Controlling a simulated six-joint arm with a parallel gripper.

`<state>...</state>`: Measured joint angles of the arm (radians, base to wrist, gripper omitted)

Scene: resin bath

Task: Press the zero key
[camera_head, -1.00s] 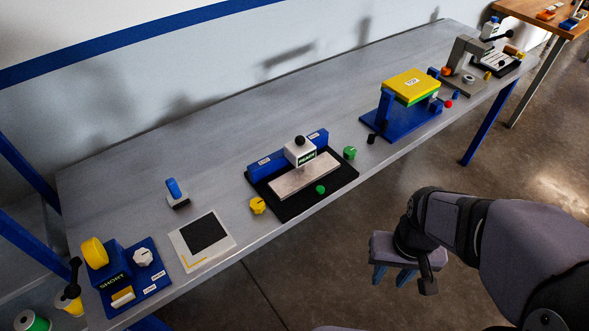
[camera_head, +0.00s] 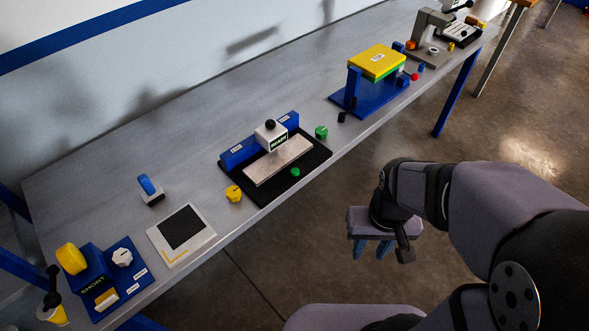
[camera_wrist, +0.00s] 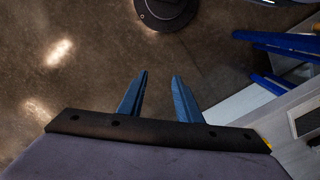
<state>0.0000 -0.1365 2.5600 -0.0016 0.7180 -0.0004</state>
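No key can be read as zero; the small labels are too small to make out. A blue station (camera_head: 133,268) at the lower left has a SHORT display (camera_head: 93,284), a white knob (camera_head: 122,257) and a cream-and-yellow key (camera_head: 106,298). The middle station has a black base (camera_head: 314,159), a white head (camera_head: 271,134) with a lit display, and a green knob or button (camera_head: 295,172). My gripper (camera_head: 371,250) hangs over the floor in front of the bench, away from both stations. In the wrist view its blue fingers (camera_wrist: 160,77) are apart with nothing between them.
The grey bench (camera_head: 185,120) runs diagonally against the wall. On it are a dark-centred white panel (camera_head: 204,217), a blue-handled stamp-like piece (camera_head: 147,185), a yellow knob (camera_head: 233,193) and a yellow-topped blue stand (camera_head: 377,62). Open floor (camera_head: 300,235) lies between bench and arm.

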